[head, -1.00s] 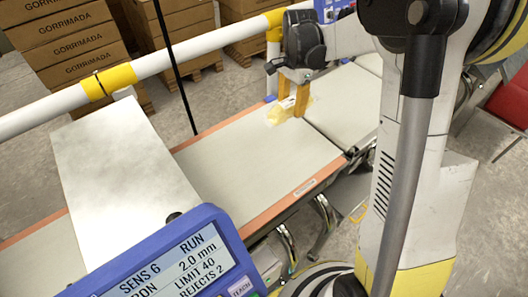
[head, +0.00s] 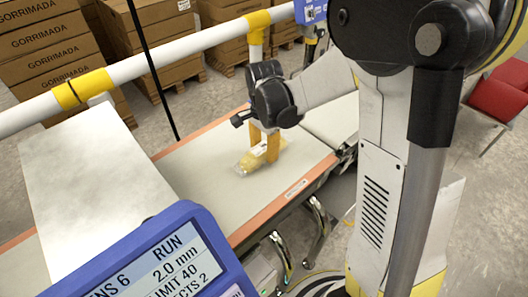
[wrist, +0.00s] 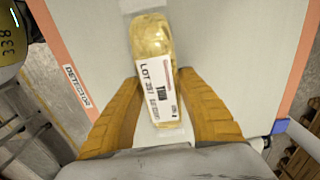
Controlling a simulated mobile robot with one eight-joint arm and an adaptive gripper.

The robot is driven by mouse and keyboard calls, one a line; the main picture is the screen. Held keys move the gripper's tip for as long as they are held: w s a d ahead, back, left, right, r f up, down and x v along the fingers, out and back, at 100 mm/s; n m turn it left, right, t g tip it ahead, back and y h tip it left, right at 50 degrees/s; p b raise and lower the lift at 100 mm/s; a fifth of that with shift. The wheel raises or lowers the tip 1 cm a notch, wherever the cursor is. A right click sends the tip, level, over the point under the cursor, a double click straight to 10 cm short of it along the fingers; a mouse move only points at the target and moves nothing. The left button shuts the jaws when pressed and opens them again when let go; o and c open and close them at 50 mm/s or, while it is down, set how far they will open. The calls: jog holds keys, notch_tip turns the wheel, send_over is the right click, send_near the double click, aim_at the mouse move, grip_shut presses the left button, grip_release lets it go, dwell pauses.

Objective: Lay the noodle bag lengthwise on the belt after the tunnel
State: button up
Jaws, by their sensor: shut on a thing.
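The noodle bag (head: 247,161) is a clear bag with yellow noodles and a white label. In the head view it is at or just above the belt (head: 205,168); I cannot tell if it touches. My gripper (head: 264,150) points down and is shut on the bag. In the wrist view the bag (wrist: 152,55) stands lengthwise in the picture, roughly along the orange belt edges, its labelled end between the yellow fingers (wrist: 160,110). The tunnel (head: 85,165) appears as a pale metal box left of the belt stretch.
A blue display panel (head: 165,262) stands in the front. A white and yellow rail (head: 160,62) runs behind the belt, with a thin black post (head: 150,65). Stacked cartons (head: 45,60) are at the back. The belt between tunnel and bag is clear.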

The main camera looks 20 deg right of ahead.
aim_at(265, 147)
jog(key=o, duration=1.3)
jog(key=shift+f, duration=0.1)
jog(key=shift+c, duration=0.2)
notch_tip(265, 147, up, 12)
jog(key=p, duration=0.4)
jog(key=shift+f, duration=0.15)
jog(key=s+r+n+t, duration=0.3)
jog(key=s+r+n, duration=0.1)
jog(key=s+n, duration=0.2)
jog(key=s+r+n+t, duration=0.4)
jog(key=s+n, duration=0.3)
jog(key=s, duration=0.2)
jog(key=shift+n+p, duration=0.3)
